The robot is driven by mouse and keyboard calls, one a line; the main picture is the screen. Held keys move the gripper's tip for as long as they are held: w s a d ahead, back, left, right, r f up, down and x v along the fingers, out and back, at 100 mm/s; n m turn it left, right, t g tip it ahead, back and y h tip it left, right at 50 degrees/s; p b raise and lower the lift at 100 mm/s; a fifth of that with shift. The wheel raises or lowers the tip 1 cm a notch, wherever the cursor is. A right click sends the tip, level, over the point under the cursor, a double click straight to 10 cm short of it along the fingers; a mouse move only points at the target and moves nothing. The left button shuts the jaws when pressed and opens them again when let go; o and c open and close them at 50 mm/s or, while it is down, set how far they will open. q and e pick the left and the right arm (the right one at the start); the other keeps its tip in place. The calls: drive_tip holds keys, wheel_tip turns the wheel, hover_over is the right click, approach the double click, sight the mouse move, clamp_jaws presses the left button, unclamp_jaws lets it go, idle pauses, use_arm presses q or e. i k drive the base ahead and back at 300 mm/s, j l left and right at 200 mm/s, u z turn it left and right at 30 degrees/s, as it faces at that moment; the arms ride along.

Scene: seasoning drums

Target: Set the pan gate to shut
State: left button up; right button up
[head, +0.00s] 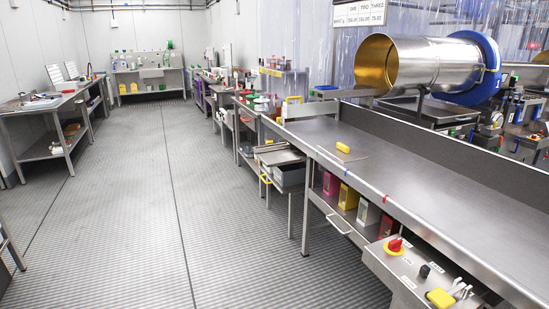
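A long steel pan or bench top (440,205) runs from the middle to the lower right. A small yellow block (343,147), like a handle, sits on a thin flat plate (352,156) near its far end. This may be the pan gate, but I cannot tell for sure, nor whether it is open or shut. The front edge carries a blue mark (348,172) near the plate and a red mark (386,198) closer to me. Neither of my grippers is in view.
A control box (412,272) with a red knob (395,244), a black knob (425,270) and a yellow part (440,298) sits below the front edge. A steel drum (425,65) with a blue ring (482,68) stands behind. The floor (200,220) at left is clear.

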sight(317, 108)
drive_tip(key=i, duration=2.05)
drive_tip(key=i+u, duration=0.1)
drive_tip(key=i, duration=0.5)
drive_tip(key=i+l+u, duration=0.1)
drive_tip(key=i, duration=0.55)
drive_tip(key=i+l+u, duration=0.1)
drive_tip(key=i, duration=0.5)
drive_tip(key=i+l+u, duration=0.15)
